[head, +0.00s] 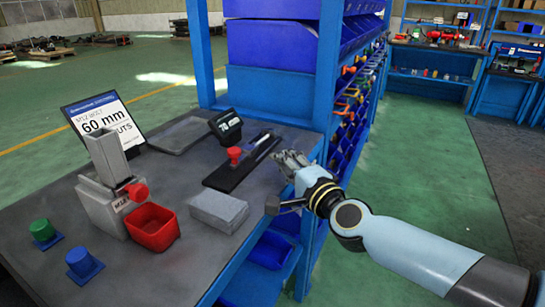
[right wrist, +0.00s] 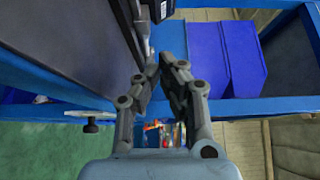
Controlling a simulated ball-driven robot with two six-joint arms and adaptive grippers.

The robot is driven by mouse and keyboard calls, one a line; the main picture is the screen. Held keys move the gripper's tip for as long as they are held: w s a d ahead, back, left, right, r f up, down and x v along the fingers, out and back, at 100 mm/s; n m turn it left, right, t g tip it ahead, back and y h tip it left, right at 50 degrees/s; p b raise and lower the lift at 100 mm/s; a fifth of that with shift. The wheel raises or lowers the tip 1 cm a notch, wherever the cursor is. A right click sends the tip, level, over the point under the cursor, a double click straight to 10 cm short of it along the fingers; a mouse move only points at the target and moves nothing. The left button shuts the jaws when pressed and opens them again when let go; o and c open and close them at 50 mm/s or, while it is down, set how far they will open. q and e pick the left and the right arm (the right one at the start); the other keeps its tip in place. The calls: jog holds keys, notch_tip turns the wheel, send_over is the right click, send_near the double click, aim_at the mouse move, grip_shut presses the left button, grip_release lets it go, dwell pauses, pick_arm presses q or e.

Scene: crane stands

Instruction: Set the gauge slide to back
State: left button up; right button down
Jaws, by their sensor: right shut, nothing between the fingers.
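The gauge slide is a dark rail (head: 225,178) lying on the workbench, with a red knob (head: 234,153) near its left side and a pale scale strip along it. A small black display (head: 226,126) stands just behind it. My right gripper (head: 287,157) is just right of the rail's far end, near the bench's right edge, apart from the red knob. In the right wrist view its fingertips (right wrist: 166,64) are together and hold nothing. The knob cannot be made out in that view. My left gripper is not in view.
A blue rack post (head: 328,70) rises close behind my right gripper.

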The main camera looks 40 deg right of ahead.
aim_at(240, 155)
jog(key=x, duration=0.7)
jog(key=shift+w+b, duration=0.35)
jog(key=a, duration=0.2)
jog(key=shift+w+a, duration=0.15)
jog(key=shift+a, duration=0.7)
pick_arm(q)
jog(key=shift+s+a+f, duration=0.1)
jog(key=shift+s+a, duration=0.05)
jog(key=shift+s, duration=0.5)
pick_arm(e)
jog(key=a, duration=0.1)
jog(key=s+a, duration=0.1)
jog(key=s+a+p, duration=0.1)
jog(key=a, duration=0.1)
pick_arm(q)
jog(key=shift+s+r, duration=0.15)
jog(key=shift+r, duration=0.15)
